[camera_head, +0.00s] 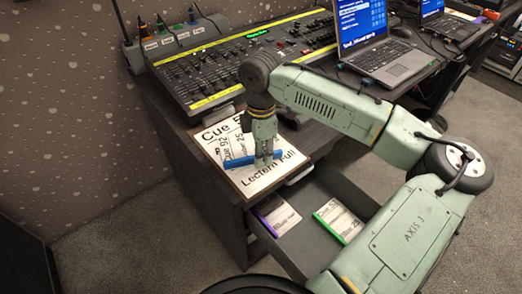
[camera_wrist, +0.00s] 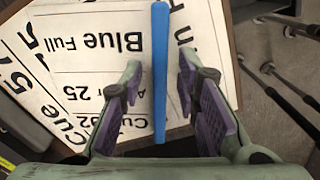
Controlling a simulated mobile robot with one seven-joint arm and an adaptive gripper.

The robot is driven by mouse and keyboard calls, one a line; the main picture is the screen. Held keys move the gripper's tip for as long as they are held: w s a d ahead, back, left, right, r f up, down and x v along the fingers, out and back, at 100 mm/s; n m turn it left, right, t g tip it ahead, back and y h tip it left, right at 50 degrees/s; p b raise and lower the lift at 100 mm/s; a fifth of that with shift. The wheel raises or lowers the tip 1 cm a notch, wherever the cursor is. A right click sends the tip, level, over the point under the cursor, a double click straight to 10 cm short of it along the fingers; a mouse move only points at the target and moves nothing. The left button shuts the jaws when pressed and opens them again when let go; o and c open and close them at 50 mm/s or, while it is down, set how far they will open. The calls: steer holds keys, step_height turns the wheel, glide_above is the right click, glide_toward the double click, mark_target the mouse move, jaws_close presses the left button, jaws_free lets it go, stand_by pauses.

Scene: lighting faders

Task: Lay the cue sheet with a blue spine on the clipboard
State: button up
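The cue sheet with a blue spine (camera_wrist: 160,75) lies over the clipboard (camera_wrist: 231,60), its spine across the lower part of the board in the head view (camera_head: 238,161). Its white page reads "Blue Full" in the wrist view. One end of the spine reaches the board's edge or slightly past it. My gripper (camera_wrist: 160,95) is open, with one purple-padded finger on each side of the spine and a gap to both. In the head view, my gripper (camera_head: 264,163) points down low over the board and hides part of the spine.
Other printed white sheets lie on the clipboard beneath. An open drawer below holds a purple-spined sheet (camera_head: 276,214) and a green-spined sheet (camera_head: 338,221). The lighting desk (camera_head: 215,75) stands behind the board, with a laptop (camera_head: 385,55) to its right.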

step_height(320, 180, up, 12)
steer(key=b, duration=0.1)
steer(key=shift+r+b, duration=0.2)
steer(key=shift+b, duration=0.2)
steer(key=shift+d, duration=0.1)
stand_by(0.4)
